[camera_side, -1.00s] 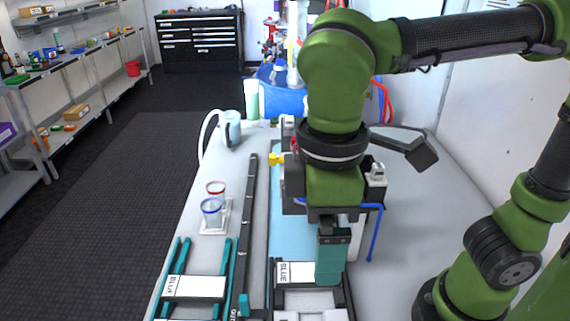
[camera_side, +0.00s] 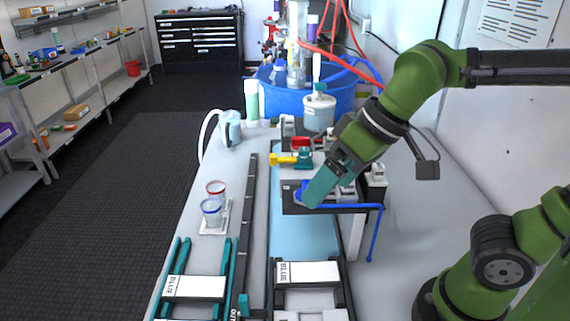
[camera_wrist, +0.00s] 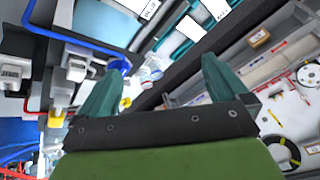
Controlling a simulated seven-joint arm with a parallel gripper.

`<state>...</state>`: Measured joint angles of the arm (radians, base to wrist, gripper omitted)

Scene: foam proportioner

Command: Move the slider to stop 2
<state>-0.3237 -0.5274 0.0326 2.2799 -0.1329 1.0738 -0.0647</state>
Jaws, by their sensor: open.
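A long dark rail (camera_side: 250,220) with small white marks runs front to back on the table in the side view. A small teal block (camera_side: 244,305) sits at its near end and looks like the slider; the stop numbers are too small to read surely. My gripper (camera_side: 312,196) has teal fingers and tilts down to the left over a dark raised plate, well behind and right of the block. In the wrist view my gripper (camera_wrist: 160,75) has its fingers spread with nothing held between them. A blue round part (camera_wrist: 121,65) shows beside the left finger.
The dark plate (camera_side: 325,209) has a blue edge. A yellow-handled valve (camera_side: 283,159) stands behind it. Two cups (camera_side: 214,202) stand left of the rail. White cards marked BLUE lie in a left rack (camera_side: 194,287) and right rack (camera_side: 308,272). A blue tub (camera_side: 300,98) stands at the back.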

